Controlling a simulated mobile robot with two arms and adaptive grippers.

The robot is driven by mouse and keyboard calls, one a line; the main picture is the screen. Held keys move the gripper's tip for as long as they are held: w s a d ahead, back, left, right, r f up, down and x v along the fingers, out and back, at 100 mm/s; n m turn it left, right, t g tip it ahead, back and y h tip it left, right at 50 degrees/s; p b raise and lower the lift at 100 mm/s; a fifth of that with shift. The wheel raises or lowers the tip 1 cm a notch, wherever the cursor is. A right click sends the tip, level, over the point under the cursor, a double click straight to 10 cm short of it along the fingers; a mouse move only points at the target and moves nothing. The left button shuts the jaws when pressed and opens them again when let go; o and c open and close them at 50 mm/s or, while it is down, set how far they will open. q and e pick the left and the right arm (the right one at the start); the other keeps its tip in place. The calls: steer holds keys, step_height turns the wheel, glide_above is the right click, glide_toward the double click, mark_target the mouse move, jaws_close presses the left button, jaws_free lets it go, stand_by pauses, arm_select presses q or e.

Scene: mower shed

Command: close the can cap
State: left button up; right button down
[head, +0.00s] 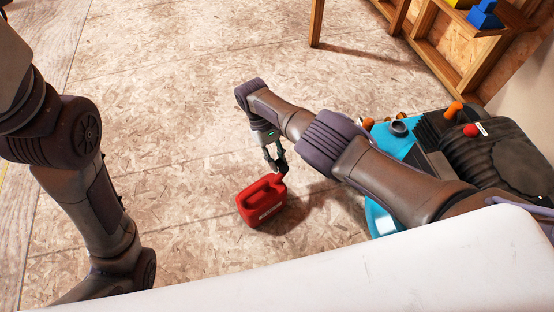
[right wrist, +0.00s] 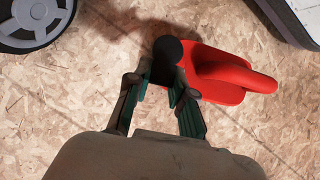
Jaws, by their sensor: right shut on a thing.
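The red fuel can (head: 262,202) is on the wooden board floor, in the middle of the head view. It also shows in the right wrist view (right wrist: 228,75), with its handle to the right. Its black cap (right wrist: 167,50) is at the spout end of the can. My right gripper (head: 276,168) reaches down to that end from above. In the right wrist view its two fingers (right wrist: 159,84) are shut on the dark cap part. The fingers hide part of the spout, so I cannot tell how the cap sits on it. My left gripper is not in view.
A blue and black ride-on mower (head: 395,137) stands to the right, beneath and beside my right arm. A wooden shelf unit (head: 440,50) stands at the back right. A grey wheel (right wrist: 35,20) shows in the right wrist view. The floor left of the can is clear.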

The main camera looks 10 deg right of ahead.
steer(key=c, duration=1)
jaws_free()
steer(key=shift+o, duration=0.2)
steer(key=shift+r, duration=0.1)
step_height(320, 180, up, 7)
steer(key=shift+r, duration=1.35)
